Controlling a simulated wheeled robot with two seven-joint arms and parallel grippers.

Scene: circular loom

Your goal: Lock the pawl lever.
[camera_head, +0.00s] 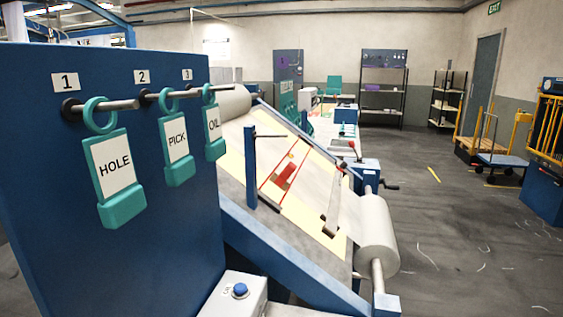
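A small lever with a red knob (351,145) shows at the far right side of the inclined loom, near the blue end housing (369,177). It looks like the pawl lever, but it is small and I cannot tell whether it is locked. A dark crank handle (389,185) sticks out to the right of the housing. The white cloth roll (377,247) lies along the loom's lower right edge. Neither of my grippers shows in this view.
A white box with a blue button (240,290) stands in front. Open floor (460,250) lies right of the loom.

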